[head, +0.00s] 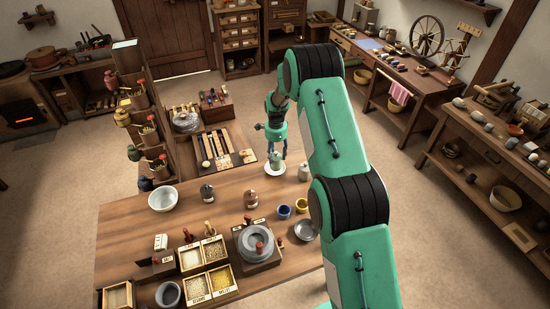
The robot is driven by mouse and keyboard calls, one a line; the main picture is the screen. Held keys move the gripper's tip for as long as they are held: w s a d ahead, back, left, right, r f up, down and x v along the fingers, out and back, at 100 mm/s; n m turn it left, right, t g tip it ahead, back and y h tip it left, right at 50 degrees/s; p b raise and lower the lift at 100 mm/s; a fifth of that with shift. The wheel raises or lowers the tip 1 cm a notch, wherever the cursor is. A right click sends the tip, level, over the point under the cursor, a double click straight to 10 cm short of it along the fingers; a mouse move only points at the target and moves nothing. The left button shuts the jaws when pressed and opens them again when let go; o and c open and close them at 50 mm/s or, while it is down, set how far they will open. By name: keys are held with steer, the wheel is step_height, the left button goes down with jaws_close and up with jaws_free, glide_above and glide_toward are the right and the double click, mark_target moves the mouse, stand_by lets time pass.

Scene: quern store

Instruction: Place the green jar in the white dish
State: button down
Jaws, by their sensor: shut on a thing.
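The green jar (274,159) is small and pale green in the head view, near the far edge of the wooden table. My gripper (277,153) points down from above and is shut on it. The white dish (268,171) is a small round plate directly below the jar. The jar appears within the dish's outline. I cannot tell from this view whether its base touches the dish.
A pale jar (304,172) stands close to the right of the dish. A tall shelf (137,110) rises at the left.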

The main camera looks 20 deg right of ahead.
steer(key=shift+w+d, duration=0.2)
steer(key=shift+w, duration=0.8)
steer(key=shift+f, duration=0.1)
steer(key=shift+f, duration=1.65)
steer(key=shift+f, duration=0.15)
steer(key=c, duration=0.8)
jaws_free()
steer(key=shift+c, duration=0.2)
step_height(320, 180, up, 12)
steer(key=shift+f, duration=0.15)
steer(key=shift+r, duration=0.25)
